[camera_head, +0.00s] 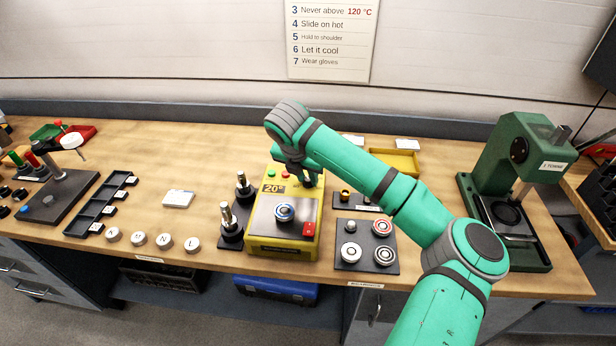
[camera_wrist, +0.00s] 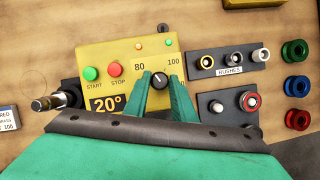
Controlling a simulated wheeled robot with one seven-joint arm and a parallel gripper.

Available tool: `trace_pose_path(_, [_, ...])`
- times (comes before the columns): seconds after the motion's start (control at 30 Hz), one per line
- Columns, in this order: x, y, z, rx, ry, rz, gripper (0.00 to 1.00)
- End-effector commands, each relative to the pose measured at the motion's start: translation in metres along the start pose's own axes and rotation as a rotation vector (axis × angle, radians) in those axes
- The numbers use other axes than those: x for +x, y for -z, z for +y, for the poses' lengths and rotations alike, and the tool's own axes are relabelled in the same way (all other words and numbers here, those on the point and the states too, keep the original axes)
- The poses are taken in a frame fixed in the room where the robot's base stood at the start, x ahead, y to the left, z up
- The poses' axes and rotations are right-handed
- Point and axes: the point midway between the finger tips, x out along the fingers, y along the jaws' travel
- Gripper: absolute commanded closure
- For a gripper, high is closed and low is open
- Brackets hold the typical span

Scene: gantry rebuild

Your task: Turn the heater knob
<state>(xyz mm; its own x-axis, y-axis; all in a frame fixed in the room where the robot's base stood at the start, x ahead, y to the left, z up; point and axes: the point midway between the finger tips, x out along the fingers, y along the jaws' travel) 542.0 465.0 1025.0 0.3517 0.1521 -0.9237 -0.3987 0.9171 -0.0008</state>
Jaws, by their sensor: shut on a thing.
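The heater (camera_head: 257,240) is a yellow box in the middle of the bench, with a grey plate on top and a display reading 20°. In the wrist view its yellow panel (camera_wrist: 120,52) shows a green START button, a red STOP button and a black knob (camera_wrist: 159,82) with a white pointer line. The scale around the knob shows 80 and 100. My gripper (camera_wrist: 160,85) is shut on the knob, one green finger on each side. In the head view my gripper (camera_head: 300,178) is over the back of the heater, and my arm hides the knob.
Upright metal tools (camera_head: 228,220) stand close to the heater's left. A dark tray with round parts (camera_head: 349,252) lies to its right. A green press (camera_head: 515,160) stands at the far right.

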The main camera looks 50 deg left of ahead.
Motion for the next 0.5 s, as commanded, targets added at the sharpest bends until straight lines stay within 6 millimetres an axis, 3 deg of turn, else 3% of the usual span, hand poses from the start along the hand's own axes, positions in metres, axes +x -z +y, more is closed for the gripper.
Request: trace_pose_path(0.5, [-0.0001,0.0002,0.0056,0.451,0.188,0.003,0.99])
